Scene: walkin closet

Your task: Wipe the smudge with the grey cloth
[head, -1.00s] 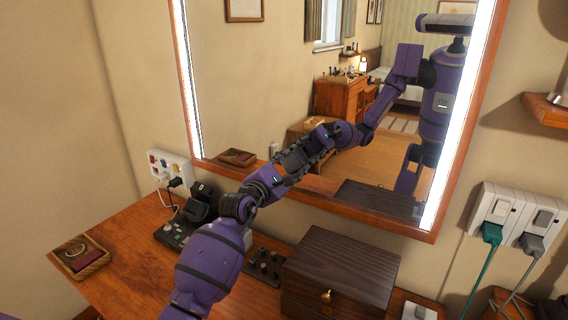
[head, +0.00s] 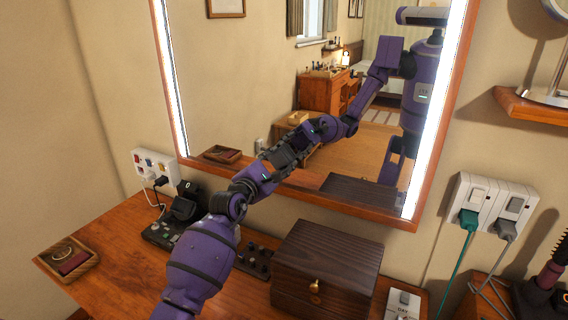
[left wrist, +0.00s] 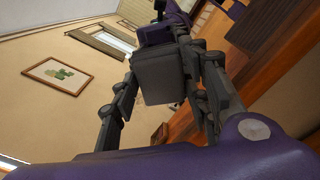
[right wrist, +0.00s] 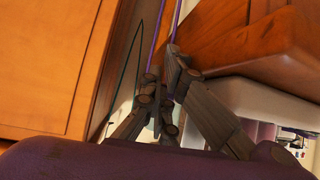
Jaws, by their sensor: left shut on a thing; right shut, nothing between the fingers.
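My left gripper (head: 284,156) reaches to the lower part of the framed mirror (head: 240,75) in the head view. In the left wrist view, the left gripper's fingers are shut on the folded grey cloth (left wrist: 158,78), with the mirror close ahead. I cannot tell whether the cloth touches the glass. I cannot make out the smudge; the gripper and arm cover part of the mirror. My right gripper (right wrist: 166,78) shows only in the right wrist view, shut and empty, low beside wooden furniture.
Below the mirror, the wooden table holds a dark wooden box (head: 326,268), a small tray (head: 68,262), a black phone-like device (head: 178,215) and a dark rack (head: 254,258). Wall sockets with plugs and cords (head: 490,210) are at right, under a shelf (head: 540,107).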

